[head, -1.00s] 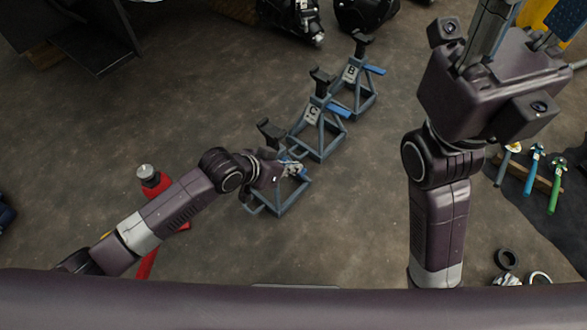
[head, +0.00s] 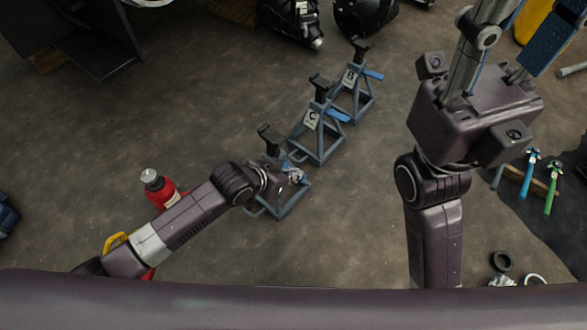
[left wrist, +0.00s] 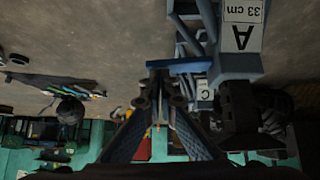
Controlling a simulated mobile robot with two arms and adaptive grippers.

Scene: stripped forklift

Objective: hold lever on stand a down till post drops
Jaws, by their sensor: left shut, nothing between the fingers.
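Stand A (head: 290,203) is a grey-blue jack stand on the floor, nearest of a row in the head view. Its dark-topped post (head: 268,136) sticks up above the frame. My left gripper (head: 297,177) is at the stand's right side, covering part of it. In the left wrist view, the stand's upside-down label (left wrist: 242,26) reads A, 33 cm. The blue lever (left wrist: 193,66) lies across the closed left fingertips (left wrist: 160,68); whether they touch it I cannot tell. My right gripper (head: 515,45) is raised at upper right, fingers apart, tips partly cut off.
Stand C (head: 318,135) and stand B (head: 353,95) stand behind stand A, with blue levers. Floor between stands and my right arm is clear.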

